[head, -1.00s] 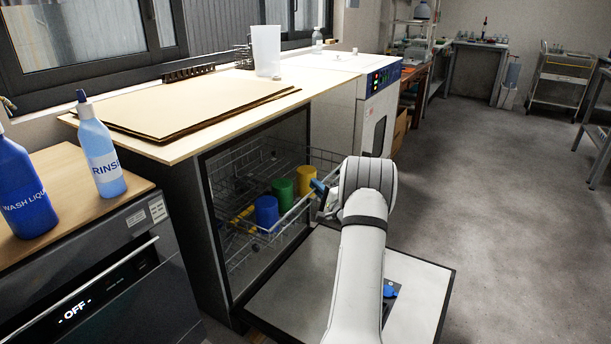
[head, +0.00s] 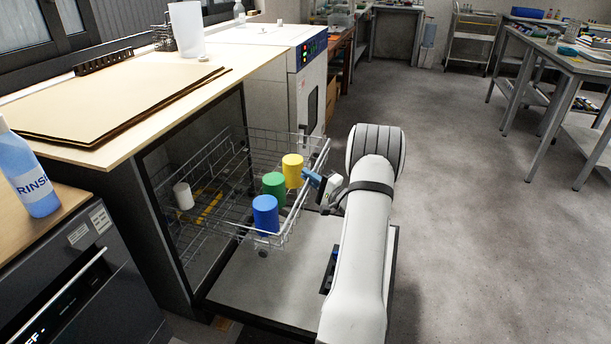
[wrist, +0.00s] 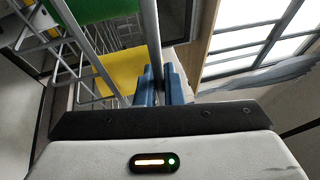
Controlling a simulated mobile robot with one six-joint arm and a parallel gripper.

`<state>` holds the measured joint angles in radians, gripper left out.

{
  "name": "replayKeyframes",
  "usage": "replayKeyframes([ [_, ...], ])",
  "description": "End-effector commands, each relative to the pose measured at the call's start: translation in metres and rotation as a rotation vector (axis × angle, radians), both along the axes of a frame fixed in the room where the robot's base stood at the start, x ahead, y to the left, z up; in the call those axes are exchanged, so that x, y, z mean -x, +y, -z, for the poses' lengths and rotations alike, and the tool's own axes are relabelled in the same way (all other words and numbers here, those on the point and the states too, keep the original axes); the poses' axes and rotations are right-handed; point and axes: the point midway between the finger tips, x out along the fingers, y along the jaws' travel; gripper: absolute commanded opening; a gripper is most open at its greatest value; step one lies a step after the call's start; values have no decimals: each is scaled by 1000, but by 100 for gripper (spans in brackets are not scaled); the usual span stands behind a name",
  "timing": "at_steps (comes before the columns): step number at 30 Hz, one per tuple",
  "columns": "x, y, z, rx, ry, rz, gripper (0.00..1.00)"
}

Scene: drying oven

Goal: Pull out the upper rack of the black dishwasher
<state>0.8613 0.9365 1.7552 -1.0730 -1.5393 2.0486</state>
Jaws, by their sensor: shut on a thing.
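The black dishwasher (head: 163,225) stands under a wooden worktop with its door (head: 260,292) folded down. Its upper rack (head: 293,218), a wire basket, sticks out over the door. A blue cup (head: 265,215), a green cup (head: 274,187) and a yellow cup (head: 292,171) stand in the rack near its front; a white cup (head: 183,196) is farther back. My gripper (head: 313,179) is shut on the rack's front rail. In the wrist view its blue fingers (wrist: 160,88) close around a rail, with the yellow cup (wrist: 122,70) beyond. The exact contact is partly hidden.
A second appliance (head: 75,290) with a rinse bottle (head: 32,175) above it stands at the left. Cardboard sheets (head: 115,100) lie on the worktop. A white oven (head: 290,85) stands behind. The floor (head: 470,220) at the right is clear.

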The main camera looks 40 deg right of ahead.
Motion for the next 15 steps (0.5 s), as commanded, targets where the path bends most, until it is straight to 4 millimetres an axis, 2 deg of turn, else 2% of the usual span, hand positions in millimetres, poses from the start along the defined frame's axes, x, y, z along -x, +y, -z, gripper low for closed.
replayKeyframes([
  [8,-4,1,-1,3,-1,4,0],
  [9,-5,2,-1,3,-1,4,10],
  [15,-6,5,-1,3,-1,-3,27],
])
